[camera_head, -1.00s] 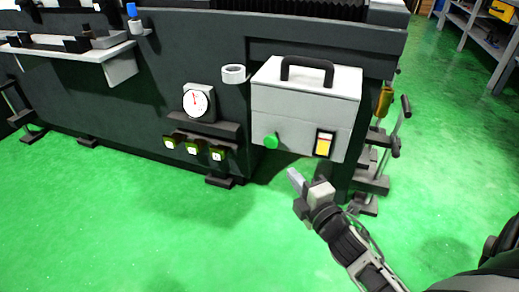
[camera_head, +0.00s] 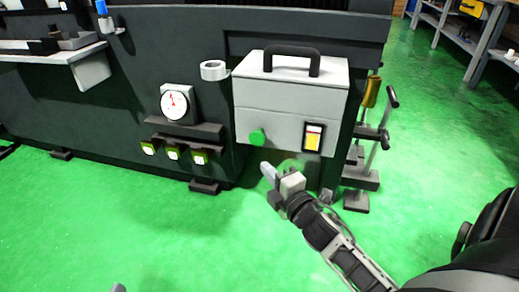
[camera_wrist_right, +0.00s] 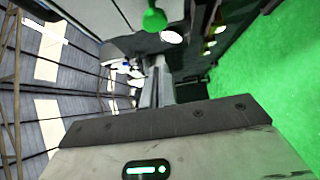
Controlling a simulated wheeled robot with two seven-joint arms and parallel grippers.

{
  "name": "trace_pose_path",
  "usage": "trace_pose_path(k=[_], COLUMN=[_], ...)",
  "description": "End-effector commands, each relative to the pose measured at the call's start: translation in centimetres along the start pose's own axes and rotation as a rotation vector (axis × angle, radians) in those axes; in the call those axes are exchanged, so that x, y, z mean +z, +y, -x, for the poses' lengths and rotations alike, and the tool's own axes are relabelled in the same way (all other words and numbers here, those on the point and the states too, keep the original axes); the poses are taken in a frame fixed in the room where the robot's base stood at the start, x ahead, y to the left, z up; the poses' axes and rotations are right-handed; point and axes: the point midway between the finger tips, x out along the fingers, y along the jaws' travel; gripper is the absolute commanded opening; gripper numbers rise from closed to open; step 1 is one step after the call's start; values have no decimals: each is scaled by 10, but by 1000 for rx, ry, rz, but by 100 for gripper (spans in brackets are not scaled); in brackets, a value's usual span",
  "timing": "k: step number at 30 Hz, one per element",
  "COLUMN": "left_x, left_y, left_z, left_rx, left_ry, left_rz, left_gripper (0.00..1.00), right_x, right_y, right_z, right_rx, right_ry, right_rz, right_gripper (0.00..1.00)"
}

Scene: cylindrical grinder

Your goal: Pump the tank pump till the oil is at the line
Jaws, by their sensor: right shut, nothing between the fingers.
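The grey tank (camera_head: 290,100) with a black handle is fixed to the right part of the dark machine. Its green pump knob (camera_head: 257,137) sticks out low on the front face; it also shows at the top of the right wrist view (camera_wrist_right: 154,20). The oil sight glass (camera_head: 313,138) is right of the knob, with a yellowish fill; its line is too small to read. My right gripper (camera_head: 267,170) is shut and empty, just below the knob and apart from it. A small grey tip (camera_head: 118,287) at the bottom edge may be my left gripper; its state is hidden.
A dial gauge (camera_head: 180,104), a white ring-shaped part (camera_head: 214,70) and several yellow-green fittings (camera_head: 172,152) sit left of the tank. Lever handles (camera_head: 384,120) stand on its right. The green floor (camera_head: 130,220) in front is clear. A shelf (camera_head: 455,45) stands far right.

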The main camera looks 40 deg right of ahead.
Motion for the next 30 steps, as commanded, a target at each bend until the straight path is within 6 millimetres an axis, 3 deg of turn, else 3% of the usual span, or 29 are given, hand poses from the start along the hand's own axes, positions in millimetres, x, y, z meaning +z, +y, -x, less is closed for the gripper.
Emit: trace_pose_path(k=[6,9,12,19,30], left_x=[4,3,-1,-11,-11], left_y=[1,3,5,10,10], left_z=[-2,-2,-2,-1,-1], left_rx=[26,40,56,81,82], left_ry=[24,38,57,91,91], left_rz=[46,69,89,113,115], left_gripper=[52,52,52,52,52], right_x=[0,0,14,27,28], right_y=[-2,-1,-2,-1,0], right_z=[-50,-70,-80,-92,-94], right_rx=[4,3,0,0,-1], right_ry=[0,0,-2,0,0], right_rz=[3,2,6,2,0], right_gripper=[0,0,0,0,0])
